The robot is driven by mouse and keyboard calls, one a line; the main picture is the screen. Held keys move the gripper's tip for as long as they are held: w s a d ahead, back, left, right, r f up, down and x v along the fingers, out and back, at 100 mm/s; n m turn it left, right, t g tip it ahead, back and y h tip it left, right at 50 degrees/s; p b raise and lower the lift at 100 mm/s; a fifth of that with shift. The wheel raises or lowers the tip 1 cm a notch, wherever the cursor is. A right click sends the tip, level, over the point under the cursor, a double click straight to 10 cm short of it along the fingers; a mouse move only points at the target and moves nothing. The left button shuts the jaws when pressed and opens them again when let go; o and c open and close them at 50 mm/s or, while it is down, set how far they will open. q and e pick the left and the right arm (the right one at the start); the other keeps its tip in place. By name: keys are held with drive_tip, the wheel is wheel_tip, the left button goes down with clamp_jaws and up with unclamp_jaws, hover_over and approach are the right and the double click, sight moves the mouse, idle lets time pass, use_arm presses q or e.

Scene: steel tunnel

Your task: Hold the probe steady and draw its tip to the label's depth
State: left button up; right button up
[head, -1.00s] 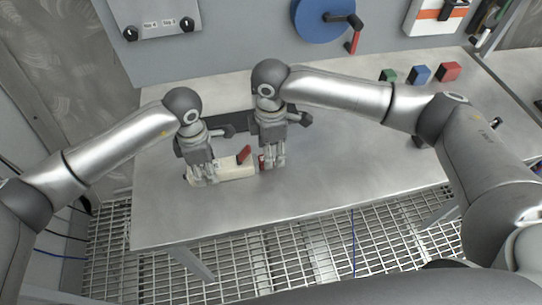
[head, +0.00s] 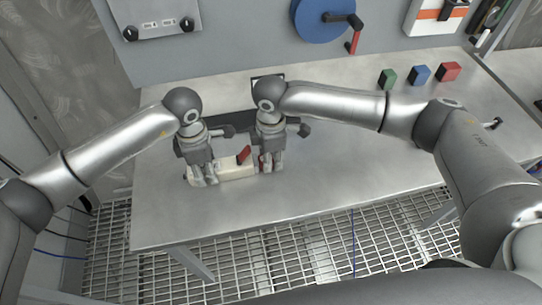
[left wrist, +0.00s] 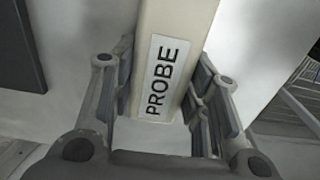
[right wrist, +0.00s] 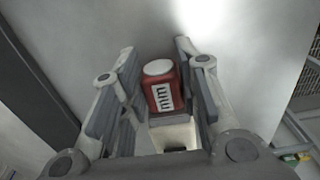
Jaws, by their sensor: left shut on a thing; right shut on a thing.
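My left gripper (head: 204,180) is shut on the probe's left part, fingers on both sides. My right gripper (head: 271,167) is at the probe's right end. In the right wrist view it is shut on a red piece (right wrist: 163,85) with a white round end and an "mm" label. The probe's tip and any depth figure cannot be made out.
A grey panel (head: 240,50) behind the bench carries a blue wheel (head: 322,20) with a red-handled crank. Green (head: 387,79), blue (head: 420,74) and red (head: 449,71) blocks stand at the back right. The bench top (head: 350,160) right of my grippers is clear.

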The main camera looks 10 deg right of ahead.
sight(299, 160)
drive_tip(key=d, duration=0.8)
drive_tip(key=shift+d, duration=0.2)
clamp_jaws()
use_arm(q)
drive_tip(key=shift+a, duration=0.1)
use_arm(e)
drive_tip(key=shift+a, duration=0.1)
drive_tip(key=o, duration=1.1)
unclamp_jaws()
drive_tip(key=shift+a+r, duration=0.1)
drive_tip(key=shift+r, duration=0.05)
wheel_tip(299, 160, up, 12)
drive_tip(key=shift+f, duration=0.1)
use_arm(q)
drive_tip(key=o, duration=1.2)
